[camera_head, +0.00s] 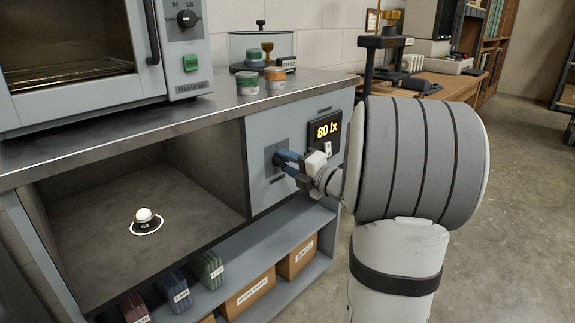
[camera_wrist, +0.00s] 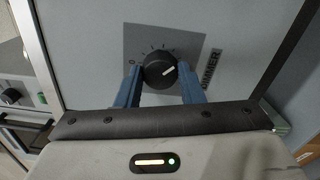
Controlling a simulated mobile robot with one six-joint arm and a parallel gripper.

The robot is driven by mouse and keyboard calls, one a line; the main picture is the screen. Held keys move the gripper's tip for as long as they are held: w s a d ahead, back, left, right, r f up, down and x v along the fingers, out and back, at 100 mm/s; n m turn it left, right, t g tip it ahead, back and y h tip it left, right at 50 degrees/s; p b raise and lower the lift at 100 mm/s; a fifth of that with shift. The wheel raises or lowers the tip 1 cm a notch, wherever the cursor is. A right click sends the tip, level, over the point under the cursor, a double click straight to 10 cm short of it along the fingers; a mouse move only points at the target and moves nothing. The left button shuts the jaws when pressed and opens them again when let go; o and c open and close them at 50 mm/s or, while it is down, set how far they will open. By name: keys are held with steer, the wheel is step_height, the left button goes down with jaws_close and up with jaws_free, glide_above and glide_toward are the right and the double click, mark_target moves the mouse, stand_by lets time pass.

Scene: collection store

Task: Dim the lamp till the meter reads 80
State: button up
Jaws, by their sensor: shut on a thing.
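The dimmer knob (camera_wrist: 160,71) is round and black with a white pointer line, on a dark plate with tick marks and the label DIMMER. In the wrist view its pointer aims to the upper right. My gripper (camera_wrist: 163,80) is shut on the knob, one blue finger on each side. The meter (camera_head: 326,131) on the same panel reads 80 lx in yellow digits. A small white-topped sensor (camera_head: 144,216) sits in a white ring inside the open bay; no lamp is clearly visible.
An oven (camera_head: 95,50) stands on the metal counter (camera_head: 120,125) at the left. Boxes (camera_head: 250,298) and colored bundles fill the shelf below. Open floor (camera_head: 510,200) lies to the right.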

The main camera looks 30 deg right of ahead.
steer(key=shift+f, duration=0.25)
steer(key=o, duration=1)
steer(key=shift+r, duration=0.15)
steer(key=p+v, duration=0.2)
steer(key=v, duration=0.6)
steer(key=shift+w+p, duration=0.1)
steer(key=shift+p, duration=0.2)
